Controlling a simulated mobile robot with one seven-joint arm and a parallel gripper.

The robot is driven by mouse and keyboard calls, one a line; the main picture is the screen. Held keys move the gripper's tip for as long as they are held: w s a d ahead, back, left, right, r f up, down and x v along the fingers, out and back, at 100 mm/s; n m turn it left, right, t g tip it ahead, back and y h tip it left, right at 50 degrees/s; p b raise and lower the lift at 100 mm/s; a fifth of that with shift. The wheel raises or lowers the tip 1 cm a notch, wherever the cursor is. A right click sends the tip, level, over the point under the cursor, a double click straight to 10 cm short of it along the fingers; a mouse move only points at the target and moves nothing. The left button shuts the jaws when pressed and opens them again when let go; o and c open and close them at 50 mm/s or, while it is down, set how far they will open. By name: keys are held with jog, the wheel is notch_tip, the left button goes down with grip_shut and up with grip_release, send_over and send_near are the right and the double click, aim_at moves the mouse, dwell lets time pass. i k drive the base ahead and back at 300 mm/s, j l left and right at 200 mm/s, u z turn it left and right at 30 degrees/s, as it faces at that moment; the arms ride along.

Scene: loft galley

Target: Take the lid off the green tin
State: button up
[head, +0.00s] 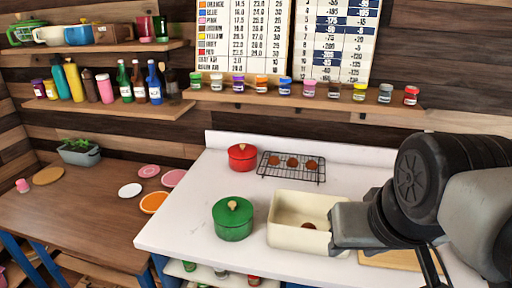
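The green tin (232,226) stands on the white counter, left of the cream bin. Its green lid (232,209) sits on top, with a small tan knob. My gripper (345,228) is at the right, over the right part of the cream bin, and clearly apart from the green tin. Its fingers cannot be made out, so I cannot tell whether it is open or shut.
A cream bin (284,237) with a brown item inside stands right of the tin. A red lidded pot (242,157) and a wire rack (267,170) with brown rounds are behind. The counter (180,225) left of the tin is clear.

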aim_at(231, 211)
jog(key=u, duration=0.75)
jog(key=i+j+z, duration=0.4)
jog(key=j+z, duration=0.15)
jog(key=j, duration=0.15)
jog(key=i+j+z, duration=0.1)
jog(key=j+z, duration=0.15)
jog(key=j, duration=0.15)
jog(key=i+j+z, duration=0.1)
jog(key=j+z, duration=0.2)
jog(key=j, duration=0.1)
